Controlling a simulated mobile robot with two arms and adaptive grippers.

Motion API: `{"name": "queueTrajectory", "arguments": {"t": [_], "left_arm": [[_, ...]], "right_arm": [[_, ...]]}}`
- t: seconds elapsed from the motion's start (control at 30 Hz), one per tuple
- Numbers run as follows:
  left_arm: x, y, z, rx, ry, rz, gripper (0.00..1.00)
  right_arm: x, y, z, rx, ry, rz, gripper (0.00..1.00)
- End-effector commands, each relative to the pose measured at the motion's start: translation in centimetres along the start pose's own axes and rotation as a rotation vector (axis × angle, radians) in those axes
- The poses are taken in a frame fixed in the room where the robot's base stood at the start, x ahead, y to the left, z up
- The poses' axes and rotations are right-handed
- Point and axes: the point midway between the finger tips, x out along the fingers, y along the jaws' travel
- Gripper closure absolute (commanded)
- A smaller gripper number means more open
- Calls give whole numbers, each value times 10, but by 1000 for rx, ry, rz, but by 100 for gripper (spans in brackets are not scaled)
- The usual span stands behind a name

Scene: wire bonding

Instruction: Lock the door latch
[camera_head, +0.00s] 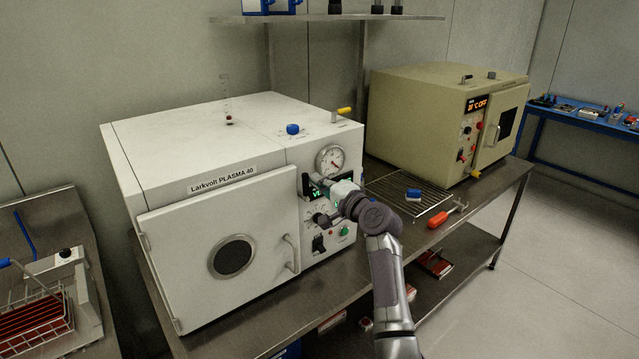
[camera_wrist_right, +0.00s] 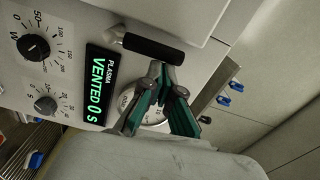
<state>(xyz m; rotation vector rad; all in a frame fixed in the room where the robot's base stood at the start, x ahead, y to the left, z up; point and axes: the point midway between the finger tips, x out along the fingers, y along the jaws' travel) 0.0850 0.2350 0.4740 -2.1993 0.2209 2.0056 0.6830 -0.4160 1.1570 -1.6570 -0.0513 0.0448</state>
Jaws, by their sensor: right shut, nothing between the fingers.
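The white plasma machine (camera_head: 215,145) stands on the steel bench, its front door (camera_head: 190,235) with a round dark window and looking closed or nearly closed. A latch lever with a black grip (camera_head: 305,185) sits at the door's upper right edge; in the wrist view its black grip (camera_wrist_right: 154,48) lies across, on a grey arm. My right gripper (camera_head: 320,182) is shut and empty at the machine's front panel. In the wrist view its fingertips (camera_wrist_right: 164,70) are close below the grip; contact is unclear. The display (camera_wrist_right: 97,85) reads VENTED 0 s. My left gripper is out of view.
A pressure gauge (camera_head: 330,160) and knobs surround the gripper on the panel. A wire rack (camera_head: 405,193) with a blue item and a red-handled tool (camera_head: 440,217) lie to the right. A beige oven (camera_head: 430,120) stands behind. A wire basket (camera_head: 35,320) is at left.

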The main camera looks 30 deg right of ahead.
Motion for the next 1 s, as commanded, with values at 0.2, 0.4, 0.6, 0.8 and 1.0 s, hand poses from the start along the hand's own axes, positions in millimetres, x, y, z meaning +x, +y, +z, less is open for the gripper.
{"name": "queueTrajectory", "arguments": {"t": [0.2,0.4,0.6,0.8,1.0], "left_arm": [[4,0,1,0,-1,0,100],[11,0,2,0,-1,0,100],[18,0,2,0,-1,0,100],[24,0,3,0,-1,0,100],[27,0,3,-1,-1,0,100]], "right_arm": [[0,0,5,-69,-2,-1,100],[0,-1,13,-209,-2,-2,100],[-1,-2,24,-400,-3,-6,100],[-1,-1,35,-591,-2,-9,100],[-1,3,47,-779,-4,-12,100]]}}
